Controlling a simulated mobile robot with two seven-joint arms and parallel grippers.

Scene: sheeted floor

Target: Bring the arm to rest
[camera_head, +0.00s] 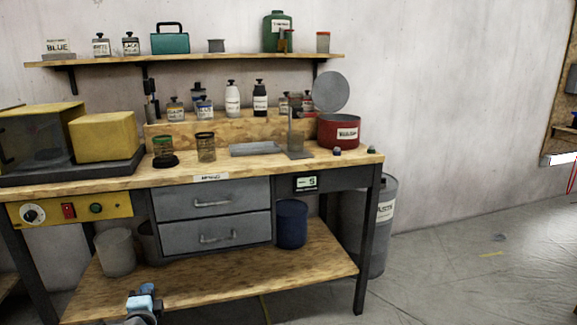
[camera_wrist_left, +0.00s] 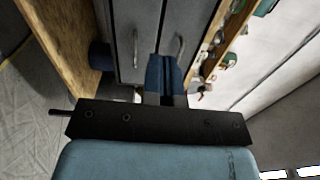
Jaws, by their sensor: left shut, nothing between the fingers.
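My left gripper (camera_head: 146,290) shows at the bottom of the head view, in front of the bench's lower shelf. In the left wrist view its blue fingers (camera_wrist_left: 165,75) are together with nothing between them. They point toward the grey drawers, apart from them as far as I can tell. My left arm is mostly cut off by the bottom edge of the head view. My right gripper is in neither view.
A workbench (camera_head: 270,165) stands ahead, with two shut grey drawers (camera_head: 212,215), a red container (camera_head: 338,130) and jars on top. Bins stand on its lower shelf (camera_head: 300,262). A wall shelf (camera_head: 200,58) holds bottles. Floor (camera_head: 460,260) is clear at the right.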

